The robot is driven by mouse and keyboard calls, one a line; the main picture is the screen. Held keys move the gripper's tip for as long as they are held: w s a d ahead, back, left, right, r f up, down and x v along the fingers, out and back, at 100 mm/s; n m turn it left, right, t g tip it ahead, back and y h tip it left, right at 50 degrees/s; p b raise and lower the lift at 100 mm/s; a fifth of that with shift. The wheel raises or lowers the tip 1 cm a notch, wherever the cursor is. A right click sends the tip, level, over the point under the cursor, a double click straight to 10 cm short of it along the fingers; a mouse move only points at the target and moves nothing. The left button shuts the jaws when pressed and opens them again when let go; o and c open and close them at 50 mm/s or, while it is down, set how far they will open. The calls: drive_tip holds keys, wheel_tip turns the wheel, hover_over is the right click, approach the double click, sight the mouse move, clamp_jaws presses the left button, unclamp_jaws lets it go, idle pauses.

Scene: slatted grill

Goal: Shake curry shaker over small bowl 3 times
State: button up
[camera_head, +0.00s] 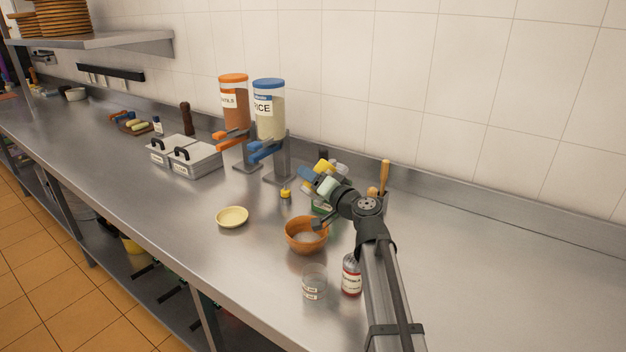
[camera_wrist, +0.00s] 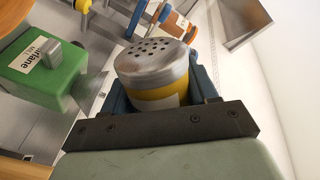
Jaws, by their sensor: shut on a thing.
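My gripper (camera_head: 316,180) is shut on the curry shaker (camera_head: 324,167), held above the counter behind the bowls. In the wrist view the shaker (camera_wrist: 160,92) has a perforated metal lid and a yellow band, between the blue fingers. Its label is mostly hidden. A brown-orange bowl (camera_head: 291,242) with pale contents stands in front of and below my gripper. A smaller pale yellow bowl (camera_head: 232,217) stands to its left. The frames do not show which one is the task's small bowl. The shaker is over neither bowl.
A glass (camera_head: 313,283) and a red-labelled bottle (camera_head: 351,276) stand in front of the brown bowl. A green box (camera_wrist: 45,75) shows in the wrist view. Two dispensers (camera_head: 233,100) and lidded metal boxes (camera_head: 195,160) stand left. The counter at right is clear.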

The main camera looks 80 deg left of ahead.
wheel_tip(320, 180, down, 7)
idle(0.3)
drive_tip(key=shift+d+f, duration=0.1)
drive_tip(key=shift+f, duration=0.05)
drive_tip(key=shift+r, duration=3.65)
wheel_tip(320, 180, down, 7)
drive_tip(key=shift+f, duration=0.15)
drive_tip(key=shift+r, duration=3.65)
drive_tip(key=shift+f, duration=0.1)
